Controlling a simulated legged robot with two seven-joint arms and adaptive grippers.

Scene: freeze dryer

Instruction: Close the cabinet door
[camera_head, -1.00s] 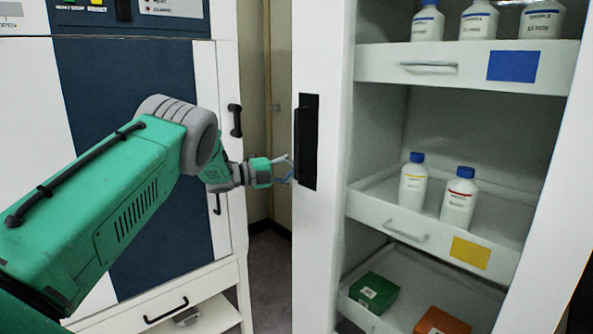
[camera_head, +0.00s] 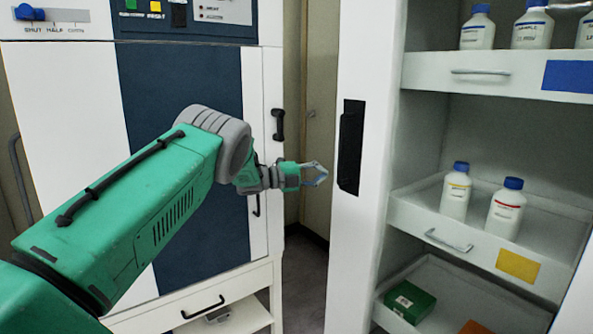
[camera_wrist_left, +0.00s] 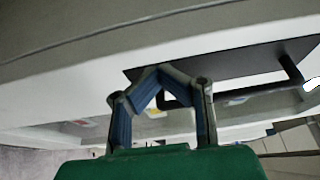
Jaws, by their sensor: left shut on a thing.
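The cabinet door (camera_head: 368,230) is a tall white panel with a black handle (camera_head: 350,147) on a dark plate. It stands open at the left side of the cabinet, whose shelves are exposed. My left gripper (camera_head: 322,173) reaches in from the left beside the door, close to the lower end of the handle. In the left wrist view its blue-padded fingers (camera_wrist_left: 155,95) are drawn together at the black handle bar (camera_wrist_left: 235,92). The exact contact is hard to see. My right gripper is out of view.
The shelves hold white bottles with blue caps (camera_head: 505,208), a green box (camera_head: 409,301) and an orange box (camera_head: 475,328). A white and blue machine (camera_head: 190,85) with its own black handle stands to the left. A narrow floor gap (camera_head: 305,275) lies between them.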

